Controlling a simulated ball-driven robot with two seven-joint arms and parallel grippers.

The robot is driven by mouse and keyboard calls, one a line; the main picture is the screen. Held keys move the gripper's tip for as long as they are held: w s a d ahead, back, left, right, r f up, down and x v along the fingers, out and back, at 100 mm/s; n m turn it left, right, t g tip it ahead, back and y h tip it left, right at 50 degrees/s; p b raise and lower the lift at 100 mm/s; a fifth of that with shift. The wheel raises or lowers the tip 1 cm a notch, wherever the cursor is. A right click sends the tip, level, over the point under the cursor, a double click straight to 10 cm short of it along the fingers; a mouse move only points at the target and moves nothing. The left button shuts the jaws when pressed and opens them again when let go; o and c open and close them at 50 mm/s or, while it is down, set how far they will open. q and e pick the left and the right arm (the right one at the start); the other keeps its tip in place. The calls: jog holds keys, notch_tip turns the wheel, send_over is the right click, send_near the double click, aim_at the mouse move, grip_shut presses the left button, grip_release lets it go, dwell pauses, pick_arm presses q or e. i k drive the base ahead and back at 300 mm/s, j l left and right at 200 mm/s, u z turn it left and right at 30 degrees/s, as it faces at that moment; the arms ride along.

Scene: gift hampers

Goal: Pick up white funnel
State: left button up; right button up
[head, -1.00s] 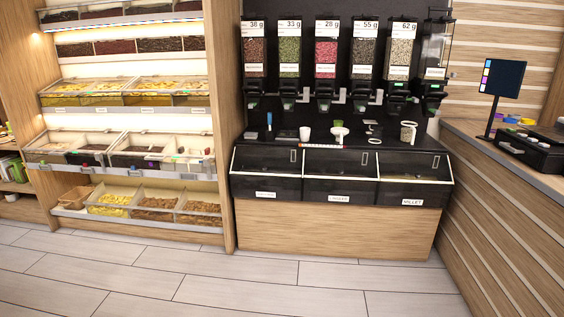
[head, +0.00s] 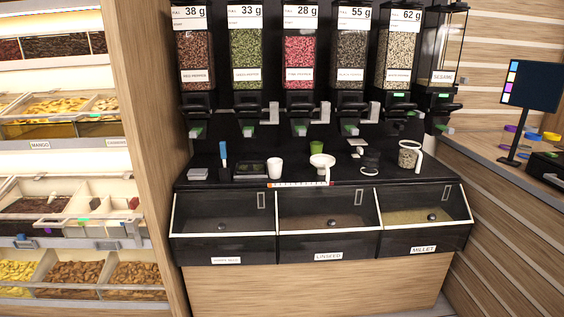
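The white funnel (head: 322,161) stands on the black counter (head: 240,178) below the row of dispensers. It is between a white cup on its left and a dark round item on its right. A green object (head: 319,147) shows right behind it. A white stem or handle shows at its right side. Neither of my grippers is in the head view.
On the counter are a white cup (head: 275,168), a blue-handled tool (head: 223,157) and a glass jar (head: 409,155). Dispensers (head: 300,60) hang above. Bins with clear lids (head: 327,222) front the counter. A side counter (head: 480,150) stands right, shelves (head: 65,130) left.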

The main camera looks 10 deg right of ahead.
aim_at(323, 162)
jog(key=i+j+z, duration=0.1)
jog(key=i+z, duration=0.35)
jog(key=i+j+z, duration=0.25)
jog(key=i+z, duration=0.2)
jog(key=i+j+z, duration=0.45)
jog(key=k+l, duration=0.05)
jog(key=k, duration=0.05)
